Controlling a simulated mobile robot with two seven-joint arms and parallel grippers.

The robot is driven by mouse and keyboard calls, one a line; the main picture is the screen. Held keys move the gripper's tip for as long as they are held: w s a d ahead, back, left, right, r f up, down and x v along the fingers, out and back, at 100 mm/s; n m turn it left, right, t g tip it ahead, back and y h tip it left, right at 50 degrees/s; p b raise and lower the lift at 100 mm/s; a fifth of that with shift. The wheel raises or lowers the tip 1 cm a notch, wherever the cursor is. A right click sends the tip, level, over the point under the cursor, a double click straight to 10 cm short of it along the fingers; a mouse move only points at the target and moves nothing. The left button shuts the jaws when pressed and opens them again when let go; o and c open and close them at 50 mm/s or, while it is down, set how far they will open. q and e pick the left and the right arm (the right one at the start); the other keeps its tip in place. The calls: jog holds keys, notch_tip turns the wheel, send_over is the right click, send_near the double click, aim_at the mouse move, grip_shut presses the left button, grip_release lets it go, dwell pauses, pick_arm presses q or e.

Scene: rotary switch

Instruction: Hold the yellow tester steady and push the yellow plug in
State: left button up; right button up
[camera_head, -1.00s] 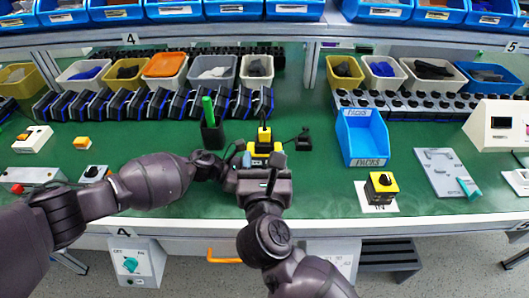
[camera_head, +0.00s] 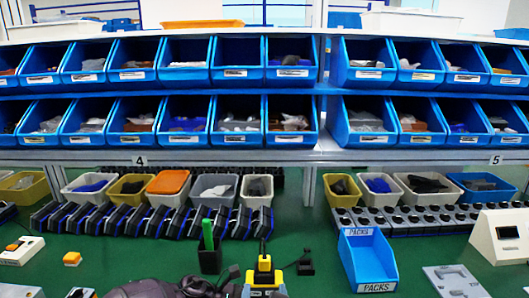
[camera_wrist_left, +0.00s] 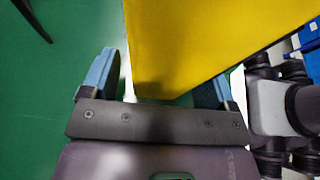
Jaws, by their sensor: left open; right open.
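The yellow tester (camera_head: 265,281) stands on the green table at the bottom centre of the head view. The yellow plug (camera_head: 264,264) sits upright at its top with a black end above; how deep it is seated cannot be told. My left gripper (camera_wrist_left: 155,86) is open, its blue fingertips on either side of a large yellow body in the left wrist view; contact is unclear. In the head view my left gripper (camera_head: 230,282) is beside the tester's left. My right gripper (camera_head: 264,292) is open at the bottom edge, in front of the tester and mostly cut off.
A black holder with a green pen (camera_head: 208,235) stands left of the tester. Rows of dark devices and bins line the back, with shelves of blue bins above.

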pick_arm(q)
jog(key=v, duration=1.1)
